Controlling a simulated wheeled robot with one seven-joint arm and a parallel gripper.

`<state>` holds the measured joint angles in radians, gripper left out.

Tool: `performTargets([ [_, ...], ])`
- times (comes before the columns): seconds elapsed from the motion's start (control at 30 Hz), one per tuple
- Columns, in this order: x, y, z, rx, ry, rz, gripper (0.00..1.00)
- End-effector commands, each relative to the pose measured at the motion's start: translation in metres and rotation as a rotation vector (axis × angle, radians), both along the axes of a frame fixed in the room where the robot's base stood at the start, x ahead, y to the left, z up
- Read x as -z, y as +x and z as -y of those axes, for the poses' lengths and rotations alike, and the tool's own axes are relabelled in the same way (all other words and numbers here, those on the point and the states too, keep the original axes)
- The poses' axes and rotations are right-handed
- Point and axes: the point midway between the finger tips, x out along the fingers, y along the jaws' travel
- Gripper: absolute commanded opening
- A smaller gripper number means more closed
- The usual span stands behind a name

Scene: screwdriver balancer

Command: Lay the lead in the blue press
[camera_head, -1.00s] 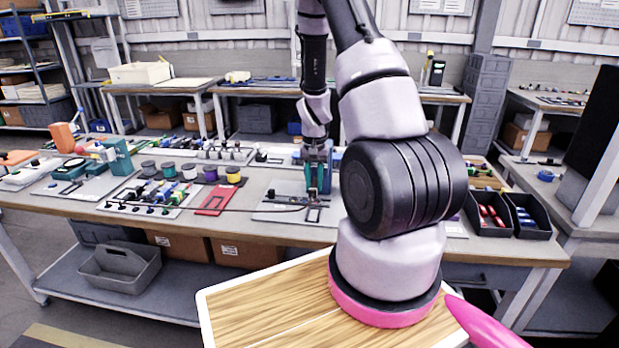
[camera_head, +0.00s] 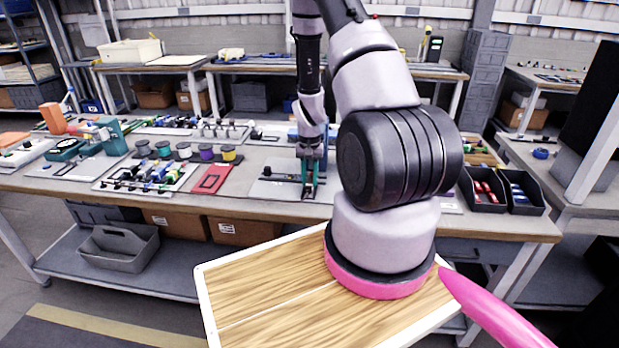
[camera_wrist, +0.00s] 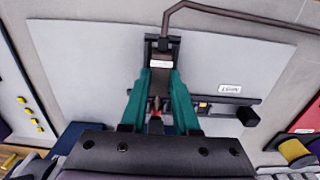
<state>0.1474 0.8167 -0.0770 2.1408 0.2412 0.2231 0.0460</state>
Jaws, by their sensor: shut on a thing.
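My gripper (camera_head: 308,188) points down over a grey plate on the bench, its teal fingers close together. In the wrist view my gripper (camera_wrist: 159,82) is shut at a dark labelled piece. A thin dark lead (camera_wrist: 240,16) bends away from that piece and runs off to the right of the view. The fingers hide part of the held end, and I cannot tell whether it touches the plate. The blue press (camera_head: 293,133) stands behind my gripper, partly hidden by my arm. A dark blue part also shows at the lower left of the wrist view (camera_wrist: 80,132).
The grey plate (camera_wrist: 80,60) carries a black bar with a block (camera_wrist: 248,117). A red tray (camera_head: 212,179), several spools (camera_head: 185,151) and a tool board (camera_head: 150,175) lie to the left. Black bins (camera_head: 484,190) stand at the right. My arm blocks the middle.

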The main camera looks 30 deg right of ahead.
Motion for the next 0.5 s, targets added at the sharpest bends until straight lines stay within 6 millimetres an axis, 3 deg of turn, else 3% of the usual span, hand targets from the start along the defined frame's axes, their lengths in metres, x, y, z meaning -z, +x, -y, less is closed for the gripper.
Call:
performTargets([
  [0.5, 0.0035, 0.0, 0.0001, 0.0, 0.0, 0.0, 0.0],
])
